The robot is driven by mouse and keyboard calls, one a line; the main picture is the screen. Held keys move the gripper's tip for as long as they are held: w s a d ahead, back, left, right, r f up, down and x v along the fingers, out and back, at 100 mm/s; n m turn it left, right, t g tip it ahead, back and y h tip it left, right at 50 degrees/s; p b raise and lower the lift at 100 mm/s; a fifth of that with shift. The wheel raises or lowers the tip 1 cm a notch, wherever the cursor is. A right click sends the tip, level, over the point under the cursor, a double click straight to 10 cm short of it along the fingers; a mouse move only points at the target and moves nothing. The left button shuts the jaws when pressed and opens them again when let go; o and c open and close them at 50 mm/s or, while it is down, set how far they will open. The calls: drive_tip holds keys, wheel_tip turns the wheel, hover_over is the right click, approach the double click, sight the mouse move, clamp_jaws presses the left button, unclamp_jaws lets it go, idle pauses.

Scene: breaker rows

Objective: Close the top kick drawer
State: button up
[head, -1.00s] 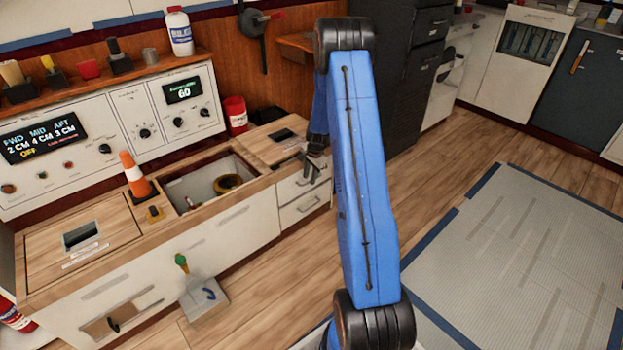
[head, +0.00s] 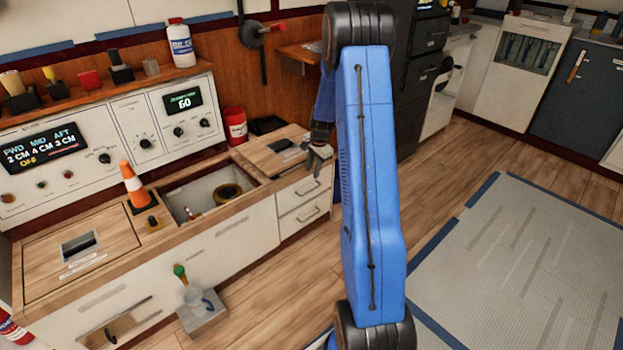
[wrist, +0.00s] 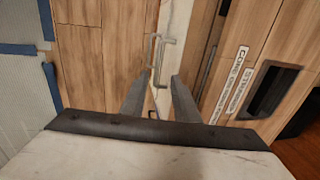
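The top kick drawer (head: 298,194) is the upper of two white drawers at the right end of the wooden-topped cabinet. Its front looks about in line with the lower drawer (head: 300,218); I cannot tell if a small gap is left. My gripper (head: 318,158) is just above and in front of the top drawer's handle (head: 309,188), partly behind my blue arm. In the wrist view, the two fingers (wrist: 158,100) are apart with nothing between them. Metal drawer handles (wrist: 157,62) show beyond the fingertips, against the white fronts.
The cabinet top has an open bin (head: 215,190), an orange cone (head: 133,185) and a red can (head: 235,125). A grey box with a green knob (head: 200,308) stands on the floor in front. Wooden floor (head: 440,180) to the right is clear.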

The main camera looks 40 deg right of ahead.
wheel_tip(320, 180, up, 6)
drive_tip(key=s, duration=0.1)
drive_tip(key=shift+s, duration=0.1)
idle(0.6)
drive_tip(key=s+a+r+n+t, duration=0.1)
drive_tip(key=s+a+r+n, duration=0.3)
drive_tip(key=s+a+r, duration=0.45)
drive_tip(key=s+a+r+n, duration=0.4)
drive_tip(key=s+a+r, duration=0.2)
drive_tip(key=a+r, duration=0.55)
drive_tip(key=s+a+r+n, duration=0.1)
drive_tip(key=s+a+n, duration=0.3)
drive_tip(key=s, duration=0.9)
drive_tip(key=s+a+r+n+t, duration=0.1)
drive_tip(key=s+a+n, duration=0.4)
drive_tip(key=s, duration=0.8)
drive_tip(key=a, duration=0.3)
drive_tip(key=shift+t, duration=0.3)
drive_tip(key=shift+w, duration=0.1)
